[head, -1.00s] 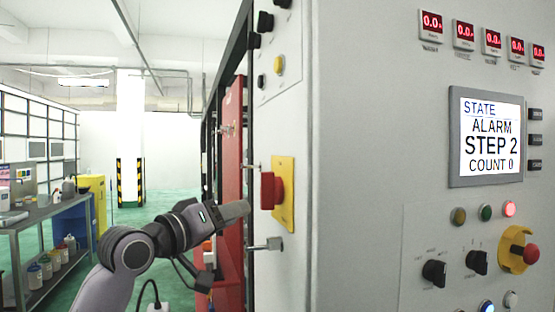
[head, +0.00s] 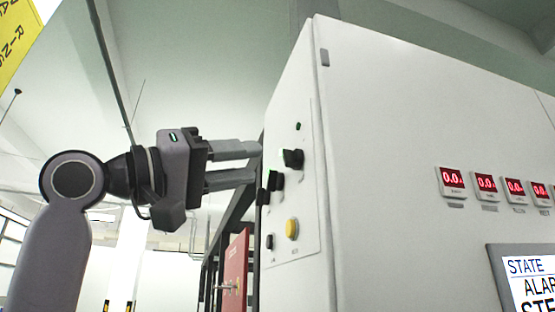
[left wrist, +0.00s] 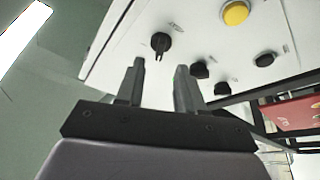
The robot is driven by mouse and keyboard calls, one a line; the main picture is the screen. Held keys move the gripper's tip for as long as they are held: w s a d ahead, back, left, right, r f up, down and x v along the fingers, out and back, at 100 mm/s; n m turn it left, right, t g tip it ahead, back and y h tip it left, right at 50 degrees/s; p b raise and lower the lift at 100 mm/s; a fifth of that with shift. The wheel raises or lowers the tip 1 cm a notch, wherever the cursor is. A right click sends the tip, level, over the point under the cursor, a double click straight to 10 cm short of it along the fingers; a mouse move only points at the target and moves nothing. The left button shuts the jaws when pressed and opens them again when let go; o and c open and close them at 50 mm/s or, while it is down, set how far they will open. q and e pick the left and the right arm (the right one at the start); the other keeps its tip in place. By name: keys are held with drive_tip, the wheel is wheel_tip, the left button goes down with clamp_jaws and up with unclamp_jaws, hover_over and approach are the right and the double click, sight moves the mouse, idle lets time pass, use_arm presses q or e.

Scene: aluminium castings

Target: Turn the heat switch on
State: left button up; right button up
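The side panel (head: 308,200) of the grey cabinet carries several black rotary switches. I cannot read their labels, so I cannot tell which is the heat switch. The upper switch (head: 293,158) is nearest the fingertips' height; two more black switches (head: 275,180) (head: 263,196) sit below and left of it. My left gripper (head: 257,163) is open and empty, its fingers pointing right towards the panel. In the left wrist view, a black switch (left wrist: 160,42) shows just beyond the gap between the open fingers (left wrist: 159,72), apparently not gripped. My right gripper is not in view.
A yellow button (head: 292,228) and a dark button (head: 269,241) sit lower on the panel. The cabinet front has red digit displays (head: 453,181) and a state screen (head: 528,282). A red panel (head: 236,270) stands behind.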

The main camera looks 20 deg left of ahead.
sight(284, 159)
use_arm(q)
drive_tip(key=p+x, duration=0.1)
drive_tip(key=x, duration=0.4)
drive_tip(key=shift+w+d+r+p, duration=0.1)
drive_tip(key=shift+p, duration=0.3)
drive_tip(key=shift+w+d, duration=0.3)
drive_tip(key=shift+s+a, duration=0.1)
clamp_jaws()
